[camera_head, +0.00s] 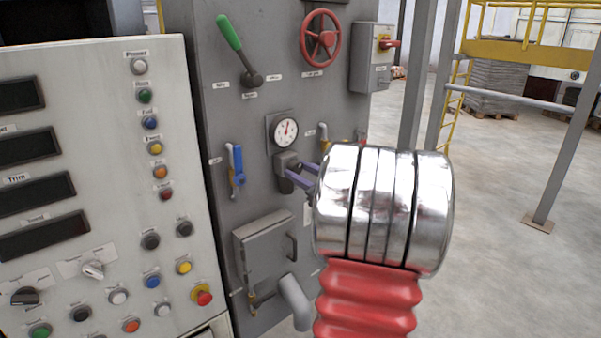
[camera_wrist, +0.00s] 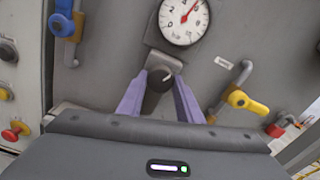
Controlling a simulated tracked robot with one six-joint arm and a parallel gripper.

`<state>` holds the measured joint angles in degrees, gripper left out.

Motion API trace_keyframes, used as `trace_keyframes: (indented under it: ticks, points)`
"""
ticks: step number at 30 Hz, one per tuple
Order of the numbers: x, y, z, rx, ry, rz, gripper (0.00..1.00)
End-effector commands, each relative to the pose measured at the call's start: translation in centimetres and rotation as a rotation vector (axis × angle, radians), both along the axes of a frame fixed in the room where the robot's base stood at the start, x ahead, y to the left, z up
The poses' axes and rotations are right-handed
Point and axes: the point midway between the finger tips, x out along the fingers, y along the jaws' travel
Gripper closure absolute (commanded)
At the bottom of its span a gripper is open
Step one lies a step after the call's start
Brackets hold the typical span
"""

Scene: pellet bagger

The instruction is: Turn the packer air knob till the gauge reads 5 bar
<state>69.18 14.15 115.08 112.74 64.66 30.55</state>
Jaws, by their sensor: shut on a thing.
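The packer air knob (camera_wrist: 158,88) is a dark round knob with a white mark that points up and right in the wrist view. It sits just below the round white gauge (camera_wrist: 184,18), whose red needle points up and slightly right. The gauge also shows in the head view (camera_head: 285,131), its needle near upright; its figures are too small to read. My gripper (camera_wrist: 160,84) has purple fingers, one on each side of the knob, shut on it. In the head view my gripper (camera_head: 296,172) reaches the grey fitting under the gauge, and the knob is mostly hidden.
A blue-handled valve (camera_head: 237,165) stands left of the gauge and a yellow-handled valve (camera_wrist: 242,100) right of it. Above are a green lever (camera_head: 230,33) and a red handwheel (camera_head: 320,38). A button console (camera_head: 100,110) stands left. Open floor lies right.

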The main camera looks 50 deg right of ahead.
Motion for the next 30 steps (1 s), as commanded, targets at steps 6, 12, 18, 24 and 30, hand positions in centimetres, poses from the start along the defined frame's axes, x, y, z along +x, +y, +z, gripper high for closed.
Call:
trace_keyframes:
  ticks: [6, 12, 18, 24, 30]
  points:
    - [0.01, 0.04, -0.02, -0.039, 0.009, 0.001, 0.90]
    - [0.02, 0.03, -0.02, -0.151, 0.035, 0.002, 0.90]
    - [0.03, 0.03, -0.03, -0.242, 0.055, 0.002, 0.90]
    - [0.03, 0.05, -0.03, -0.257, 0.058, 0.003, 0.90]
    - [0.03, 0.05, -0.03, -0.256, 0.058, 0.003, 0.64]
